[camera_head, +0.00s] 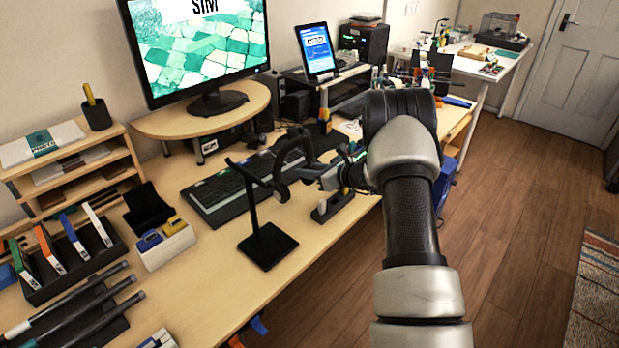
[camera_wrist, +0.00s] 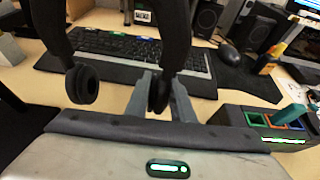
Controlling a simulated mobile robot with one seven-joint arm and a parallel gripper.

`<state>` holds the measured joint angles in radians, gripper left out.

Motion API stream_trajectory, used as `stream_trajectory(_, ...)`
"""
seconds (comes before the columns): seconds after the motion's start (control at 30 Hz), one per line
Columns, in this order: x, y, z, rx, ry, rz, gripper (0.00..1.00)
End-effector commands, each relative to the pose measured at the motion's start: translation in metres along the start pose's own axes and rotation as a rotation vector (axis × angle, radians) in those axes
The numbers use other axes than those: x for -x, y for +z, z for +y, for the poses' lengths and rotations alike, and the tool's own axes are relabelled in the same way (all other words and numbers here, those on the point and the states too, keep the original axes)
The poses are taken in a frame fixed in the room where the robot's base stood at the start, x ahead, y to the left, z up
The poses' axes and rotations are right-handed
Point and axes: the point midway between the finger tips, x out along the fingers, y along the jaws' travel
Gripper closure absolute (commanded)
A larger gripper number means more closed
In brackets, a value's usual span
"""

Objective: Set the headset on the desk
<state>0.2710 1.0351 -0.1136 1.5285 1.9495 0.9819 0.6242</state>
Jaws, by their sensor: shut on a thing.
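The black headset (camera_head: 289,147) is held up above the desk (camera_head: 232,272), between the keyboard and the headset stand in the head view. In the wrist view its headband (camera_wrist: 177,30) rises toward the top and one ear cup (camera_wrist: 82,84) hangs free at left. My gripper (camera_head: 306,173) is shut on the other ear cup (camera_wrist: 156,92), with grey fingers on both sides of it in the wrist view. The headset looks clear of the desk. The exact gap is hard to tell.
A black headset stand (camera_head: 268,246) is just left and in front. The keyboard (camera_head: 225,198) lies behind. A small dark organizer (camera_head: 332,205) sits near the desk edge, right of the stand. A white box (camera_head: 165,245) stands left. Bare desk lies in front of the stand.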

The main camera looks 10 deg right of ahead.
Motion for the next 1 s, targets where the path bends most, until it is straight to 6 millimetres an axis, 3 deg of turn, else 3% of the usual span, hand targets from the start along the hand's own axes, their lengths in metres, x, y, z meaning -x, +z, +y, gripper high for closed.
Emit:
stream_trajectory(0.2, -0.011, -0.029, 0.000, -0.002, 0.000, 0.001, 1.00)
stream_trajectory(0.6, -0.013, -0.034, 0.000, -0.001, -0.001, -0.001, 1.00)
stream_trajectory(0.63, -0.013, -0.033, 0.000, -0.001, -0.001, 0.001, 0.75)
stream_trajectory(0.73, -0.013, -0.032, 0.000, -0.001, 0.000, 0.001, 0.60)
stream_trajectory(1.0, -0.013, -0.032, 0.000, -0.001, -0.001, 0.001, 0.60)
